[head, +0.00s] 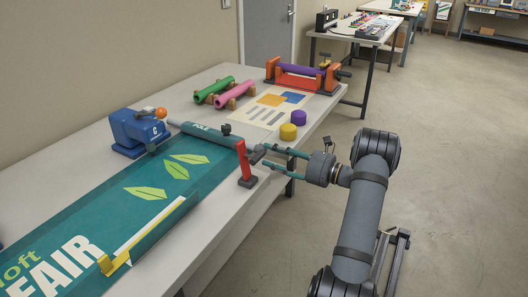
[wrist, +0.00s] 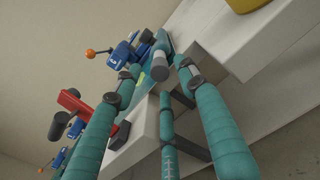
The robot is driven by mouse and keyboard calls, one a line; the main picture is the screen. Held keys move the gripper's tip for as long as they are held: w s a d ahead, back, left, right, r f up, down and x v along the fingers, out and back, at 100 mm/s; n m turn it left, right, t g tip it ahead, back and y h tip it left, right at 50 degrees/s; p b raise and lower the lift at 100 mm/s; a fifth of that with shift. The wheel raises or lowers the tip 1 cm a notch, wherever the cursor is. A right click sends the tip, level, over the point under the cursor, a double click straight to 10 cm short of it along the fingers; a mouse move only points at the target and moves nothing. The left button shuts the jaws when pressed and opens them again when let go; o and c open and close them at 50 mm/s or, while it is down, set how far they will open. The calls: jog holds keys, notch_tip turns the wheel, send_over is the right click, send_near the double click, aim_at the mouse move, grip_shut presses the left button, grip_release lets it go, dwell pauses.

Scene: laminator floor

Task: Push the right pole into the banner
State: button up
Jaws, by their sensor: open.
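The teal banner (head: 165,178) with green leaves and the word FAIR lies flat on the long table. A grey-teal pole (head: 205,132) marked POLE lies along the banner's far edge, between a blue clamp and a red upright. I cannot tell how far it sits inside the banner. My gripper (head: 262,155) is open, its fingers pointing left beside the red upright, near the pole's right end. In the wrist view, a round grey end (wrist: 160,66), apparently the pole's, shows between and beyond the open fingertips (wrist: 155,70). I see no grip on it.
The blue clamp (head: 136,132) has an orange knob. The red upright (head: 244,165) stands at the table's right edge. Rolls (head: 230,93), a printed sheet (head: 268,107) and yellow and purple pucks (head: 289,131) lie behind.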

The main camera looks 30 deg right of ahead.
jog(key=v, duration=0.7)
jog(key=shift+s, duration=0.3)
jog(key=shift+d, duration=0.15)
